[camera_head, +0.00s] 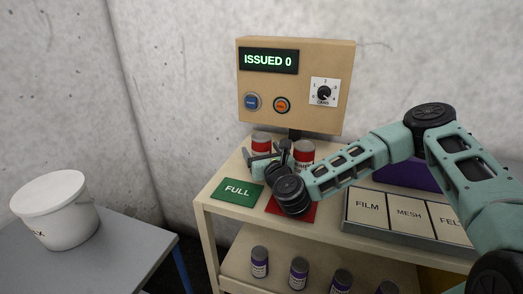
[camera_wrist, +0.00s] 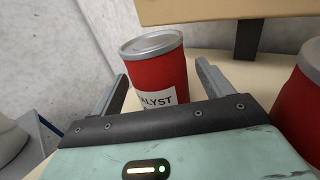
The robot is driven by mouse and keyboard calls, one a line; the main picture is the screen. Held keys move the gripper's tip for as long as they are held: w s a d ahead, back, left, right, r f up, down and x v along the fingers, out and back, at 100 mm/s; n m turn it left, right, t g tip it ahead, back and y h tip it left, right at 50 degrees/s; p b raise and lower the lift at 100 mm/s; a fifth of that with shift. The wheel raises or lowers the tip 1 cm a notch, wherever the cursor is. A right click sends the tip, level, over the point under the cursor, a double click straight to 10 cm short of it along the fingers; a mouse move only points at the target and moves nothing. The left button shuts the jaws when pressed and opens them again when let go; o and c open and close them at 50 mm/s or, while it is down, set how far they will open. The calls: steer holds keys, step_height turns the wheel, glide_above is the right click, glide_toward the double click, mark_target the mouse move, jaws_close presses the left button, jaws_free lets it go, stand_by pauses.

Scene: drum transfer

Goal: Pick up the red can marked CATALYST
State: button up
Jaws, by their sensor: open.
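A red can with a grey lid and a white label (camera_wrist: 156,68) stands upright in the wrist view; the label's visible letters read "ALYST". In the head view this can (camera_head: 261,143) is at the back left of the table top, partly hidden by my gripper. My gripper (camera_wrist: 162,80) is open, with one finger on each side of the can's lower part; I cannot tell whether they touch it. My gripper also shows in the head view (camera_head: 268,158). A second red can (camera_head: 304,152) stands to the right and shows at the wrist view's right edge (camera_wrist: 303,110).
A tan panel (camera_head: 294,80) reading "ISSUED 0" stands behind the cans. A green FULL card (camera_head: 237,191) and a red card (camera_head: 302,214) lie in front. A tray marked FILM and MESH (camera_head: 368,212) is right. Purple-banded cans (camera_head: 259,262) stand below. A white bucket (camera_head: 62,215) is left.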

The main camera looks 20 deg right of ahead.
steer(key=shift+w, duration=0.65)
steer(key=c, duration=1.3)
